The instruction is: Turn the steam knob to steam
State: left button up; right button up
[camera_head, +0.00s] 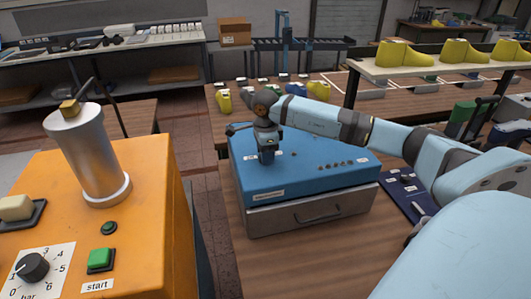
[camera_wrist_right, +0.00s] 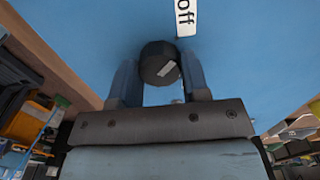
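My right gripper (camera_head: 267,157) points down over the left part of the blue box top (camera_head: 320,178). In the right wrist view (camera_wrist_right: 158,88), its two blue fingers stand on either side of a dark round knob (camera_wrist_right: 158,62) and appear to touch it. The knob has a pale pointer mark, tilted toward the upper right. A white label reading "off" (camera_wrist_right: 184,18) is just beyond the knob to the right. The knob is hidden behind the gripper in the head view. My left gripper is not in view.
The blue box sits on a grey drawer unit (camera_head: 312,209). An orange machine (camera_head: 150,235) with a metal cylinder (camera_head: 88,155) stands at the left. Yellow shoe lasts (camera_head: 403,54) stand on a shelf at the back right. A dark blue mat (camera_head: 405,190) lies right of the box.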

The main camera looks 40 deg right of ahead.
jog(key=shift+c, duration=0.9)
jog(key=m+b, duration=0.1)
jog(key=m, duration=0.2)
jog(key=m+b, duration=0.1)
jog(key=m, duration=0.4)
jog(key=shift+m+b, duration=0.3)
jog(key=shift+b, duration=0.05)
jog(key=m, duration=0.9)
jog(key=shift+r+b, duration=0.1)
jog(key=shift+b, duration=0.25)
jog(key=shift+m, duration=0.3)
